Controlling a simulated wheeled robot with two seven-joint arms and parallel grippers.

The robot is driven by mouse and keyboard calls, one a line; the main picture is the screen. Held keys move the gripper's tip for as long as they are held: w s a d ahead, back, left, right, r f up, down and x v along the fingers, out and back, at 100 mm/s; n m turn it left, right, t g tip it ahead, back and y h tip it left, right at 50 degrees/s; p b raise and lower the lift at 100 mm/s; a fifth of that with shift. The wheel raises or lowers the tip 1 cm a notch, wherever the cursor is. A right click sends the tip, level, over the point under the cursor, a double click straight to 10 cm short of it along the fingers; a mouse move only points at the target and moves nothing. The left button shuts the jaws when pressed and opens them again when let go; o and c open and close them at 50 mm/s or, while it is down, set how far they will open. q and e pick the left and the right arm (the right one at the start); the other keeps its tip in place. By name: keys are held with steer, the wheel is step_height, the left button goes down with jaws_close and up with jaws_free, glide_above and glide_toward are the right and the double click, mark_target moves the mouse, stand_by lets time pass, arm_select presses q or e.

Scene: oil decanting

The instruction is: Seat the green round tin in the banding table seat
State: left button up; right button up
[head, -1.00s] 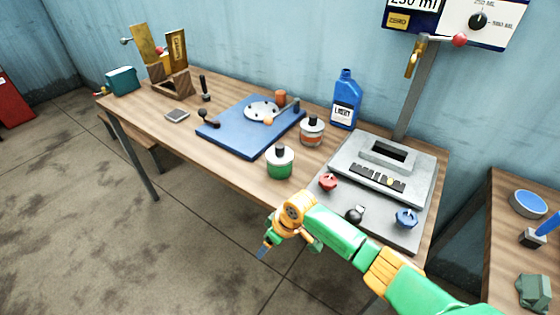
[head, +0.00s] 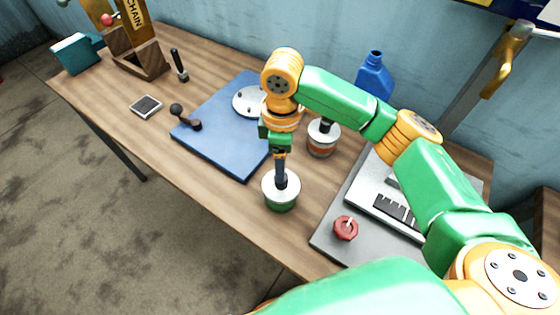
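The green round tin (head: 281,203), with a pale lid and a dark knob on top, stands upright on the wooden table, in front of the blue board. My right gripper (head: 281,178) points straight down over it, its fingertips at the knob. The fingers overlap in this view, so I cannot tell whether they are closed on the knob. The banding table appears to be the blue board (head: 225,150) with a pale round plate (head: 247,101) showing dark holes; my arm hides the plate's right side. My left gripper is not in view.
An orange-banded tin (head: 322,143) stands behind right of the green tin. A grey machine with a red knob (head: 346,228) is to the right, and a blue bottle (head: 374,78) behind. A black-handled crank (head: 186,117) sits on the board's left.

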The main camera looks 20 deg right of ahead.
mark_target(281, 188)
steer(key=f, duration=0.2)
steer(key=s+f+p, duration=0.1)
steer(key=f, duration=0.3)
steer(key=shift+s+a+p, duration=0.3)
steer(key=shift+s+p, duration=0.1)
steer(key=shift+w+d+f, duration=0.1)
steer(key=shift+w+f, duration=0.15)
steer(key=shift+w, duration=0.15)
steer(key=shift+s+r, duration=0.1)
steer(key=shift+s, duration=0.05)
jaws_close()
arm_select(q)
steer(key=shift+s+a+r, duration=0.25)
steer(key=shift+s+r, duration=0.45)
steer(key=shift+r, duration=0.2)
